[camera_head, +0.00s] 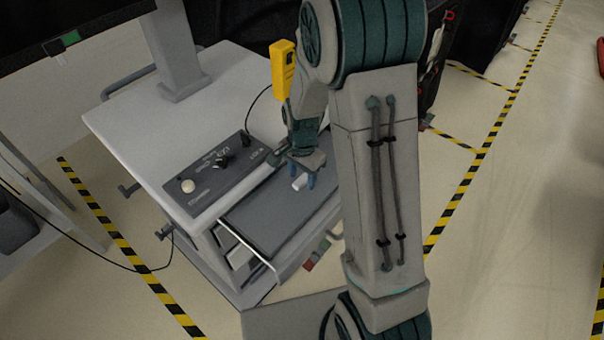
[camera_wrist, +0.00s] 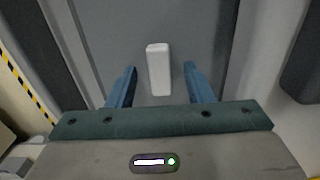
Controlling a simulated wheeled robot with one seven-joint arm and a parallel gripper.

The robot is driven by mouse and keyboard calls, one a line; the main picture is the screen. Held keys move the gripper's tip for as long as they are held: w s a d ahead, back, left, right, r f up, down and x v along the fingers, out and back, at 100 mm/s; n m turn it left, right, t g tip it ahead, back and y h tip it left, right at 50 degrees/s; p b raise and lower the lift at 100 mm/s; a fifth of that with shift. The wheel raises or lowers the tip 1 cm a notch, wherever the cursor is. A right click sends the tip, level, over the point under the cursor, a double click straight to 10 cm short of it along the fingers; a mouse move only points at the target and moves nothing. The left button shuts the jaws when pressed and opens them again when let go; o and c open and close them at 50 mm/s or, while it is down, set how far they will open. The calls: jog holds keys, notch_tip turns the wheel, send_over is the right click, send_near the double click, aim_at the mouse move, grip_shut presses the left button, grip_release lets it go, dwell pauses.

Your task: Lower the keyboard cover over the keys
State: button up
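The keyboard cover (camera_head: 262,226) is a dark grey panel at the front of the white cart, below the control panel. It fills much of the wrist view (camera_wrist: 190,30). A small white block like a handle (camera_wrist: 158,70) stands on the cover; it also shows in the head view (camera_head: 299,183). My gripper (camera_head: 302,181) is over the cover with its blue fingers pointing at it. In the wrist view the fingers (camera_wrist: 160,80) are apart, one on each side of the white block, with a gap on both sides. No keys are visible. I cannot tell the cover's exact tilt.
The cart top (camera_head: 135,120) carries a control panel (camera_head: 222,172) with knobs and a monitor post (camera_head: 175,50). A yellow handheld device (camera_head: 283,70) stands near my arm, with a black cable. Side handles stick out at the left. Floor with striped tape is open at right.

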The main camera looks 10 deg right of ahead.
notch_tip(320, 180, up, 14)
jog(key=shift+b, duration=0.35)
dwell(0.7)
jog(key=s+d+r+n+t, duration=0.1)
jog(key=s+r+n, duration=0.1)
jog(key=s+n, duration=0.3)
jog(key=s+d+r+n+t, duration=0.1)
jog(key=s+n, duration=0.5)
jog(key=s, duration=0.6)
jog(key=shift+s+r+t, duration=0.2)
jog(key=shift+r+t, duration=0.3)
jog(key=shift+r, duration=0.4)
